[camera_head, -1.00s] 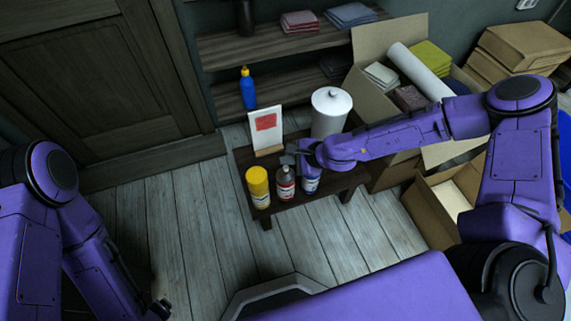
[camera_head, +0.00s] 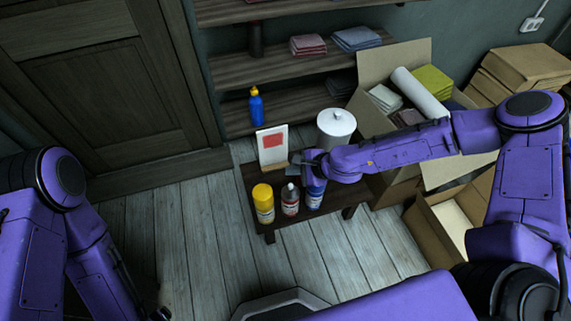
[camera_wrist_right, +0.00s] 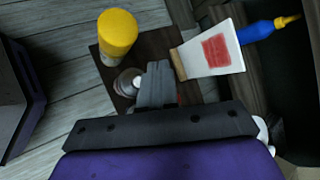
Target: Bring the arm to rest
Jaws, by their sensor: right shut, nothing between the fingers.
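My right arm reaches in from the right over a small dark wooden table (camera_head: 255,222). My right gripper (camera_head: 296,168) is shut and empty above the table. In the right wrist view its closed fingers (camera_wrist_right: 156,84) partly hide a bottle beneath them. The purple left arm (camera_head: 75,235) hangs at the left, and its gripper cannot be made out.
A shelf and cartons (camera_head: 440,228) are close by.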

